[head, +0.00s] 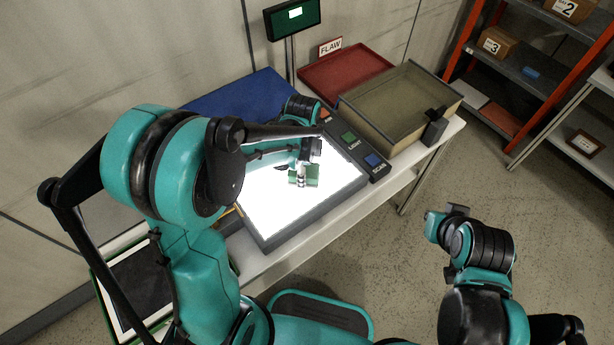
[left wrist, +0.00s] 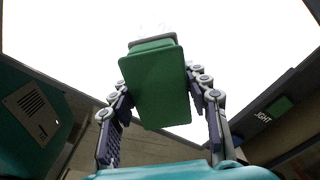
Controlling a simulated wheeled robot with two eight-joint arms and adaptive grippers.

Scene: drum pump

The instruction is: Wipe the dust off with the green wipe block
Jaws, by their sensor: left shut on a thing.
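The green wipe block (head: 312,173) is over the glowing white light panel (head: 270,213). In the left wrist view the green wipe block (left wrist: 155,88) sits between the finger linkages of my left gripper (left wrist: 165,115), which is shut on it. My left gripper (head: 301,176) is near the panel's right side in the head view. I cannot tell whether the block touches the panel. Faint pale marks show beyond the block in the wrist view; no dust is clear against the glare. My right gripper (head: 440,227) is away from the table, its fingers unclear.
A control strip with a green button (head: 348,137) and a blue button (head: 373,161) borders the panel's right side. A small display (head: 293,14) stands behind.

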